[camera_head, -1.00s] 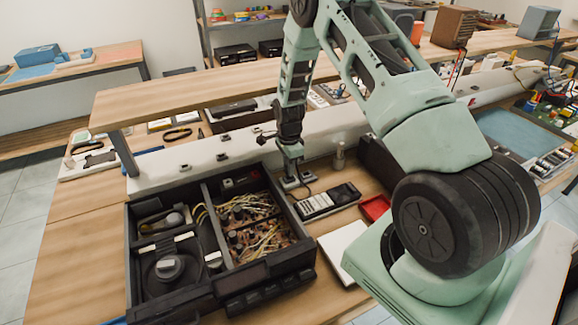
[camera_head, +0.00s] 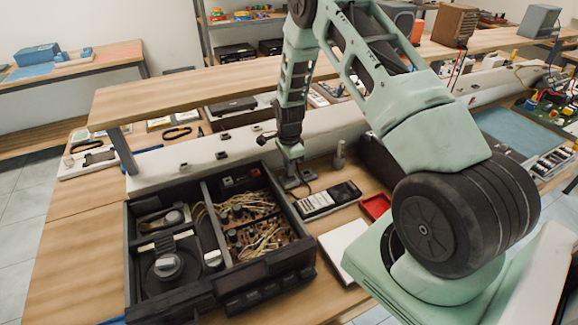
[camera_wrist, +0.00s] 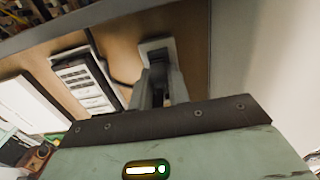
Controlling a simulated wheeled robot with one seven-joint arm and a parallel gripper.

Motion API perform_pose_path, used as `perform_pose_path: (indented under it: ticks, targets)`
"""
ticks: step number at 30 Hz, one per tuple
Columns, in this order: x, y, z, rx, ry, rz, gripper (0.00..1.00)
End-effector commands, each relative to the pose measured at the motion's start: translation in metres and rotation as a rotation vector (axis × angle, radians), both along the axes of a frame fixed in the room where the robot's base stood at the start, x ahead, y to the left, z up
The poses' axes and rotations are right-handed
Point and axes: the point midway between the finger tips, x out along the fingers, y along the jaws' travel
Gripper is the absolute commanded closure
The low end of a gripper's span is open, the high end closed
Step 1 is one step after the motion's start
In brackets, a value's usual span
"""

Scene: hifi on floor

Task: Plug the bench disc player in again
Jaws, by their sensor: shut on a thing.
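The disc player (camera_head: 215,265) is the black case with its top open on the bench, showing a disc mechanism on the left and a wired circuit board on the right. My gripper (camera_head: 291,180) points down just behind its right rear corner, close to the bench top. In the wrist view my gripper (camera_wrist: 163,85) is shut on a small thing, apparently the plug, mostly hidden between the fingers. A dark cable (camera_wrist: 118,84) runs beside the fingers. A long white trunking (camera_head: 160,178) with several dark sockets (camera_head: 221,155) runs behind the player.
A remote-like device (camera_head: 328,200) lies right of my gripper, with a red tray (camera_head: 376,206) and a white pad (camera_head: 345,250) nearby. A small grey cylinder (camera_head: 340,155) stands close by. A raised wooden shelf (camera_head: 180,95) spans behind and above the trunking.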

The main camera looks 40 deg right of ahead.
Motion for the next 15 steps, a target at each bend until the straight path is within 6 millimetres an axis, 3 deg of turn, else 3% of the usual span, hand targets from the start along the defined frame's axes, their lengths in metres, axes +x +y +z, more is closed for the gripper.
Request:
perform_pose_path:
  ticks: [15]
  targets:
    - [0.0001,0.0001,-0.0064,0.000,0.000,0.000,1.00]
